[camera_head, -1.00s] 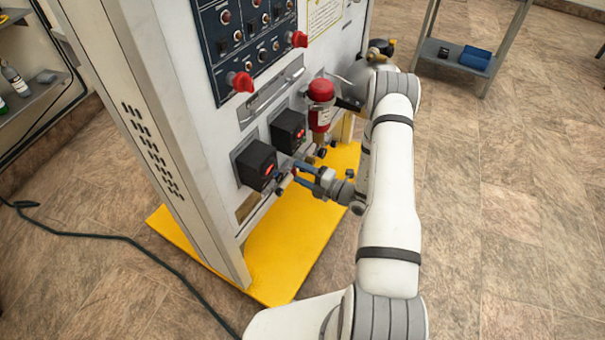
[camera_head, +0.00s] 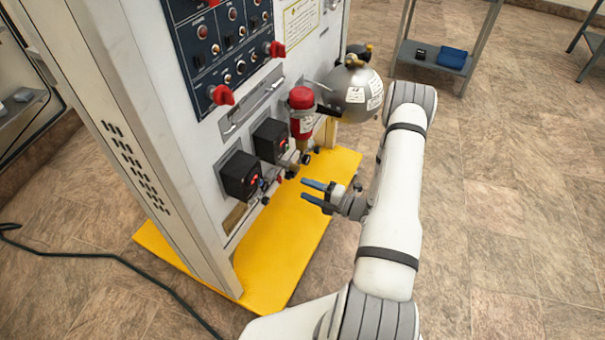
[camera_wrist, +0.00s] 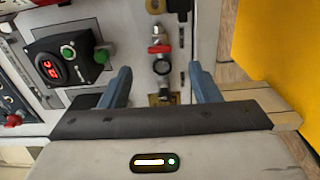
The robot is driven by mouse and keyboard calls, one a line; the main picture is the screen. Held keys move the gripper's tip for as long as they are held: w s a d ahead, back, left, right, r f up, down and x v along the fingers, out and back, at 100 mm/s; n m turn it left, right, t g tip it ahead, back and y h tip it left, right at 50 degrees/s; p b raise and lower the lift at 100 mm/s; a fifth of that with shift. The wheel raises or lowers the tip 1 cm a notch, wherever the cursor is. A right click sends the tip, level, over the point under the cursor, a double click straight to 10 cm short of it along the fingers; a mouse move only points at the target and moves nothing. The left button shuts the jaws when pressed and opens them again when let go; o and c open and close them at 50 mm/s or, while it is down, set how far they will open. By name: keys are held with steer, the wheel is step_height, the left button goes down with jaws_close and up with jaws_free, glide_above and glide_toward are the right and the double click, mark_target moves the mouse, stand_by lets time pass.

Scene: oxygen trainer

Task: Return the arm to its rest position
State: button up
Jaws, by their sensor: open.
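My gripper (camera_head: 313,193) is open and empty in the head view, to the right of the trainer panel (camera_head: 110,60) and above its yellow base (camera_head: 265,255). My white arm reaches up the right side of that view and bends back to the gripper. In the wrist view my gripper's two blue-grey fingers (camera_wrist: 158,84) stand apart. Between and beyond them a valve with a red part (camera_wrist: 160,48) shows on the panel. Nothing is held.
Two black boxes with red displays (camera_head: 240,175) (camera_head: 270,140) stick out of the panel. A red-topped cylinder (camera_head: 301,110) and a silver sphere (camera_head: 357,92) stand close to the arm. A shelf with a blue tray (camera_head: 452,57) is behind. The tiled floor at right is clear.

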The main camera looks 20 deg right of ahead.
steer(key=s+a+r+n+g+p, duration=0.3)
steer(key=a+r+n+g, duration=0.15)
steer(key=r+n, duration=0.4)
steer(key=s+a+r+n+g+p, duration=0.25)
steer(key=r+n+g, duration=0.25)
steer(key=r+n, duration=0.3)
steer(key=s+a+r+n+g+p, duration=0.2)
steer(key=s+a+r+n+g, duration=0.25)
steer(key=r, duration=0.55)
steer(key=s+d+r+n+t+h+p, duration=0.2)
steer(key=s+r+n+h+p, duration=0.2)
steer(key=r+n, duration=0.7)
steer(key=s+d+r+n+t+h+p, duration=0.1)
steer(key=s+d+r+n+h+p, duration=0.2)
steer(key=s+r+n+h+p, duration=0.2)
step_height(320, 180, up, 6)
steer(key=s+n+h, duration=0.1)
steer(key=n+h, duration=0.2)
steer(key=n, duration=0.5)
steer(key=shift+s+r+t+h, duration=0.2)
steer(key=shift+s+t+h, duration=0.15)
steer(key=shift+t+h, duration=0.05)
